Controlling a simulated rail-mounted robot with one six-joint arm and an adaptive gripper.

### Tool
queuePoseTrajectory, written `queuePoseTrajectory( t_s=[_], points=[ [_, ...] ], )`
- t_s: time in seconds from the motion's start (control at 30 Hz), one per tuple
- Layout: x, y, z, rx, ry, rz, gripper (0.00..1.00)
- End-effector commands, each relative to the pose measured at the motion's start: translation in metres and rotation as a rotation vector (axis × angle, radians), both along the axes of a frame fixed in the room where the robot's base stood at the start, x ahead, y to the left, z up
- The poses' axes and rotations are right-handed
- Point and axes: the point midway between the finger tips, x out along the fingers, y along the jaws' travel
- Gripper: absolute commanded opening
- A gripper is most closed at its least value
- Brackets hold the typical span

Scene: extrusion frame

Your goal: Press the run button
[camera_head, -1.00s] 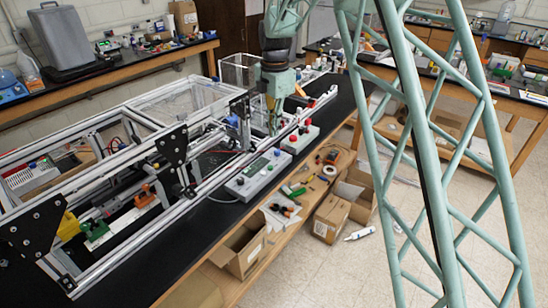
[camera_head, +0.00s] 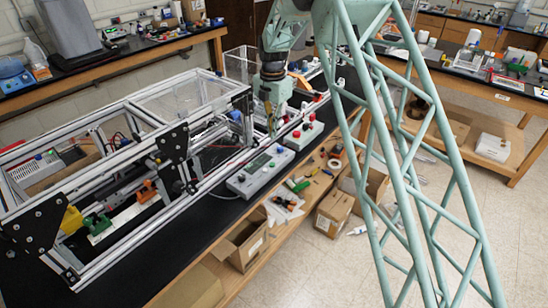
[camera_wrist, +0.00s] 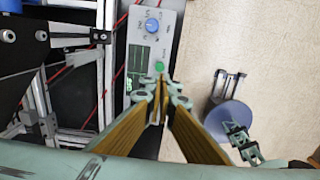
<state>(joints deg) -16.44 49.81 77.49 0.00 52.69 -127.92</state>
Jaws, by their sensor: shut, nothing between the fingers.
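A grey control box (camera_head: 248,181) lies on the black bench top beside the frame. In the wrist view the box (camera_wrist: 168,42) shows a blue dial (camera_wrist: 152,26), a green button (camera_wrist: 159,66) and a green-lit display (camera_wrist: 138,57). The writing by the button is too small to read surely. My gripper (camera_head: 272,130) is shut and empty, pointing down near the far end of the box. In the wrist view its fingertips (camera_wrist: 160,88) appear just below the green button in the picture. I cannot tell the height gap; the lower part of the box is hidden by the fingers.
The metal extrusion frame (camera_head: 205,188) stands close left of the box. A second box with coloured knobs (camera_head: 303,136) sits just behind it. The floor to the right is open.

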Motion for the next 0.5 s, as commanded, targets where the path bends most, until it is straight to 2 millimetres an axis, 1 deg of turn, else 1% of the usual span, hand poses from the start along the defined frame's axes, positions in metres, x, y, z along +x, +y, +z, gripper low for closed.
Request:
queuePoseTrajectory(
  t_s=[0.33,0.5],
  points=[
    [-0.0001,-0.0002,-0.0006,0.000,0.000,-0.001,0.00],
    [-0.0002,-0.0002,-0.0055,-0.001,0.001,-0.001,0.00]
  ],
)
